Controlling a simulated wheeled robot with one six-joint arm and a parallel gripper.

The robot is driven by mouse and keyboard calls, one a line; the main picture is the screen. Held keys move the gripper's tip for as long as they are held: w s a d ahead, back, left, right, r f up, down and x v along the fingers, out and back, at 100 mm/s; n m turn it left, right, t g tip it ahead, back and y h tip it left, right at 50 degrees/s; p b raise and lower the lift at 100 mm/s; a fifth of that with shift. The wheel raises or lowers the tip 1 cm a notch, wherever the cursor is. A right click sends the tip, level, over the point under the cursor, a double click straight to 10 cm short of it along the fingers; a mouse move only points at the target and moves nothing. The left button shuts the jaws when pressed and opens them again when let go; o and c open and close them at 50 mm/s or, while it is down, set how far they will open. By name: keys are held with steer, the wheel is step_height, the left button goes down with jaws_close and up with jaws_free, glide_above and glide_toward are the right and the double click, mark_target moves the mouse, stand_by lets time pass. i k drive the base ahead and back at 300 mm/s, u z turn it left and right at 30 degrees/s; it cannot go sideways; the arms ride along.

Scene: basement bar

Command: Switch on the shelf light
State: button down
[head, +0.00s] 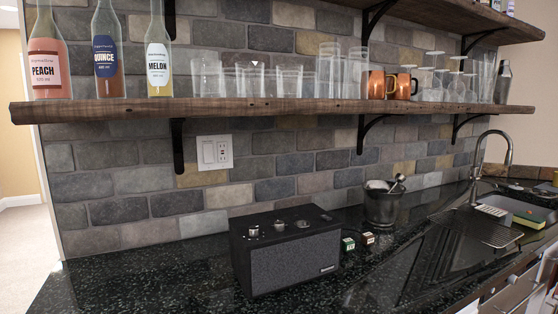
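A white wall plate (215,152) is on the brick wall below the lower shelf, just right of a black shelf bracket. Its left half holds a flat rocker switch (208,152), and its right half holds a power outlet (225,151). I cannot tell which way the rocker is set. The lower wooden shelf (290,106) runs above the plate. No lamp or glowing strip can be made out on the shelf. My gripper is not in view.
A black speaker (287,250) stands on the dark counter (150,280) below and right of the plate. An ice bucket (382,205), small boxes (348,244) and a sink tap (495,148) are farther right. Bottles (104,55), glasses and copper mugs (376,84) line the shelf. The left counter is clear.

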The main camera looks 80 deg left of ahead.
mark_target(208, 149)
steer(key=i, duration=0.5)
steer(key=u, duration=3.1)
steer(key=i, duration=0.5)
steer(key=z, duration=0.05)
